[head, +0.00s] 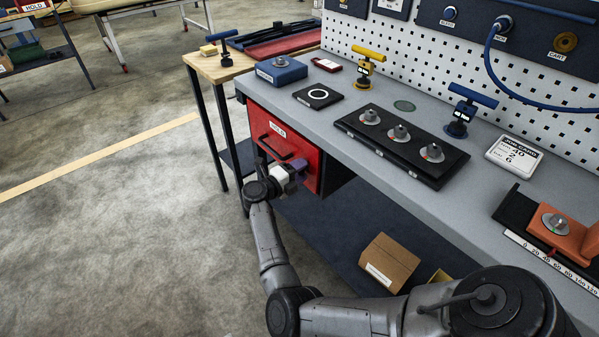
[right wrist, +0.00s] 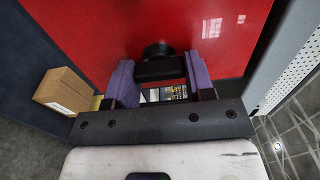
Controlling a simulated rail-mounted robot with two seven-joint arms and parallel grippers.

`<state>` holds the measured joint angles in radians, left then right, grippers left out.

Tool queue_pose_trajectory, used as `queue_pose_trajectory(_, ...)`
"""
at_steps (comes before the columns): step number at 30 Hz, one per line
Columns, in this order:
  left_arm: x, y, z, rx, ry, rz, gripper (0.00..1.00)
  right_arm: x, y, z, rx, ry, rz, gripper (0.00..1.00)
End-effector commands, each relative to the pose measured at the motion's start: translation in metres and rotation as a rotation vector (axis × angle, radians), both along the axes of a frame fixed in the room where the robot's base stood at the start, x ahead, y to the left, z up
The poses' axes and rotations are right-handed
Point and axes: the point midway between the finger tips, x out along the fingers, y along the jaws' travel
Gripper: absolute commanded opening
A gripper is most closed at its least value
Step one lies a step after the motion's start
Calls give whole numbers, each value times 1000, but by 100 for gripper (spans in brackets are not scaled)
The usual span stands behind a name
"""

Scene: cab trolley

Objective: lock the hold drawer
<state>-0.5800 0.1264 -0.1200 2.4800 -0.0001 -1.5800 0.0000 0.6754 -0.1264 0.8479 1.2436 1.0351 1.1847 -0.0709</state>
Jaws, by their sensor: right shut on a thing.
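The red hold drawer (head: 303,155) hangs under the left end of the workbench. Its front carries a HOLD label and a black bar handle (head: 274,146). My right gripper (head: 295,169) is at the lower right of this front, beside the handle. In the right wrist view its purple fingers (right wrist: 161,82) are shut on a black lock knob (right wrist: 158,52) that stands out from the red drawer face (right wrist: 105,25). In the head view the gripper hides the knob, and its turn angle cannot be told. My left gripper is not in view.
The grey bench top (head: 385,100) bears a black panel with dials (head: 400,145), a blue box (head: 282,70) and T-handled tools. A cardboard box (head: 389,262) is on the lower shelf. The floor left of the bench is clear.

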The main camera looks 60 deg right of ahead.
Motion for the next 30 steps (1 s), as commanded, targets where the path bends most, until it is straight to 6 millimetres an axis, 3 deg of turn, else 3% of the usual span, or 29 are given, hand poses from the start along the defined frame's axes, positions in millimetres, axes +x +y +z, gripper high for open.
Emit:
queue_pose_trajectory(12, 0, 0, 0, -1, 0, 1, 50, 0, 0, 1, -5, -10, -2, 25)
queue_pose_trajectory(13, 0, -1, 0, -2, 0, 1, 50, 0, 0, 1, -5, -10, -2, 50)
queue_pose_trajectory(20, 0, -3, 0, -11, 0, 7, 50, 0, 0, 1, -3, -8, -1, 72)
queue_pose_trajectory(30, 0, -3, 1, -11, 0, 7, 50, 2, 4, 1, -1, -7, 1, 74)
